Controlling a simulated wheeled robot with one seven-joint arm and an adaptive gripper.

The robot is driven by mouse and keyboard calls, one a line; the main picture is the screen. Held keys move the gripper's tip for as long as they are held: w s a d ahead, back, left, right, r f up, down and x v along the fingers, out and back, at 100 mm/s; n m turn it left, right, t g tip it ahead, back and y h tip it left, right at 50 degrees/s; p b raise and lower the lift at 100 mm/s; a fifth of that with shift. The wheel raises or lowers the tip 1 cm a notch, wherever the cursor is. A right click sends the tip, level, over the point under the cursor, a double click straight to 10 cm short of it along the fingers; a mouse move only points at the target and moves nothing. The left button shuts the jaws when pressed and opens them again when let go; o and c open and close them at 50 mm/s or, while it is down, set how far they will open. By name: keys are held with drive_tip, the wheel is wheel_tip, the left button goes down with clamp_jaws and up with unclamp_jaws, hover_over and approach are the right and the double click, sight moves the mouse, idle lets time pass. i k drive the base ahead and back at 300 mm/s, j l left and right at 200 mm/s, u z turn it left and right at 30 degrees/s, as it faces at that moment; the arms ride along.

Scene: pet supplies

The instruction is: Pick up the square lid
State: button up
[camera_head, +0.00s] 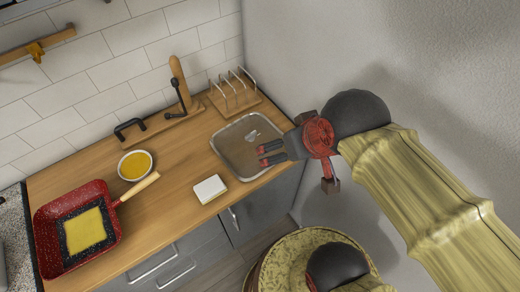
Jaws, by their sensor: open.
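The square lid (231,160) looks like a see-through panel with a pale metal rim and rounded corners. It lies flat on the wooden counter, right of the middle, with a small shiny knob near its centre. My gripper (262,156) comes in from the right, and its two dark, red-marked fingers overlap the lid's right side in the picture. The fingers are apart with nothing between them. Part of the lid's right edge is hidden behind them. I cannot tell the height of the fingers above the lid.
A wooden rack (233,97) with metal loops stands behind the lid. A small white block (210,189) lies to its front left. A bowl of yellow content (135,166) and a red square pan (47,222) are farther left. The grey wall (330,45) is close on the right.

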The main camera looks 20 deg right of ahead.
sight(239, 155)
drive_tip(key=j+z, duration=0.15)
drive_tip(key=j, duration=1.35)
